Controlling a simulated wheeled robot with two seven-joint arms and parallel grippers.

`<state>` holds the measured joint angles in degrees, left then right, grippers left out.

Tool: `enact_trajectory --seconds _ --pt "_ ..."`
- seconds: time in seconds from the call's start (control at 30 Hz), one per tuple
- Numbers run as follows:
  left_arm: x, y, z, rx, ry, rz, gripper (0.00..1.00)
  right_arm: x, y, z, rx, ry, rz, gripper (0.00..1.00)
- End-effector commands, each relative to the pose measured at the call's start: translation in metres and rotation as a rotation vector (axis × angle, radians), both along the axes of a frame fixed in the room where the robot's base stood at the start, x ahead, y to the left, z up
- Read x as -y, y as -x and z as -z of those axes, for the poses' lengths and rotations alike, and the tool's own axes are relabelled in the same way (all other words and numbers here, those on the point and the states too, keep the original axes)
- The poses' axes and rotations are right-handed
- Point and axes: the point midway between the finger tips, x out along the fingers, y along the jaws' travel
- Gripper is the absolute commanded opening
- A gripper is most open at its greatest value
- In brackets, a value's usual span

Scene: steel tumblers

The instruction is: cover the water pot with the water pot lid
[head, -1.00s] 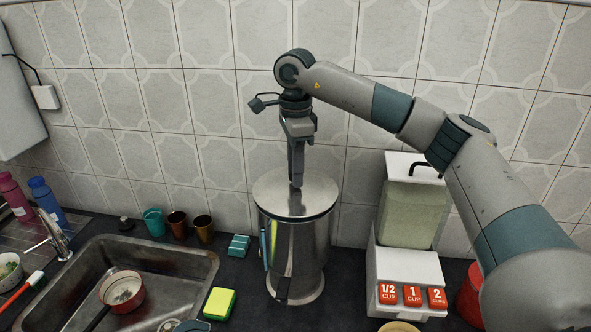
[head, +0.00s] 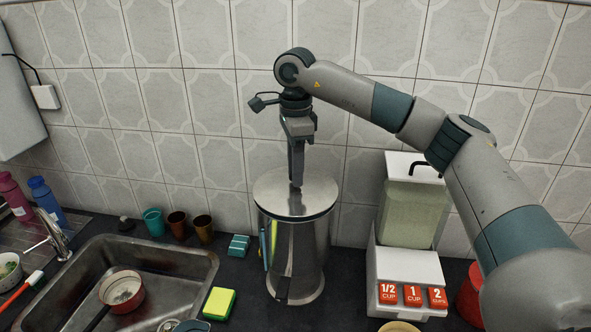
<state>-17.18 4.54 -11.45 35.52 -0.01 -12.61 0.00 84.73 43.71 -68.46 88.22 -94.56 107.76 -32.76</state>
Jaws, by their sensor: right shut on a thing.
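The water pot (head: 297,262) is a tall shiny steel cylinder standing on the dark counter, right of the sink. The water pot lid (head: 272,196) is a round flat steel disc lying over the pot's top, and it looks level. My right gripper (head: 297,184) comes straight down from above, shut on the lid at its middle. The lid's knob is hidden by the fingers. I cannot tell whether the lid is fully seated on the rim. My left gripper is not in view.
A rice dispenser (head: 411,215) with red cup buttons stands right of the pot. A sink (head: 205,263) with a bowl (head: 122,291) is at left. Small cups (head: 178,224), a teal sponge (head: 238,246) and a yellow-green sponge (head: 219,303) sit between. The tiled wall is close behind.

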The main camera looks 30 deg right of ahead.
Motion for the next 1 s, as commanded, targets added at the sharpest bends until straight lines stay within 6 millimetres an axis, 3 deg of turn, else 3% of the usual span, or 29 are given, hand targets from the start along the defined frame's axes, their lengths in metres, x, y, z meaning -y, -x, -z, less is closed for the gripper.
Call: enact_trajectory --seconds 1.0 --pt "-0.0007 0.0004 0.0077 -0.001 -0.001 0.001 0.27 0.0 0.0001 0.0069 0.0 0.0 0.0 0.0"
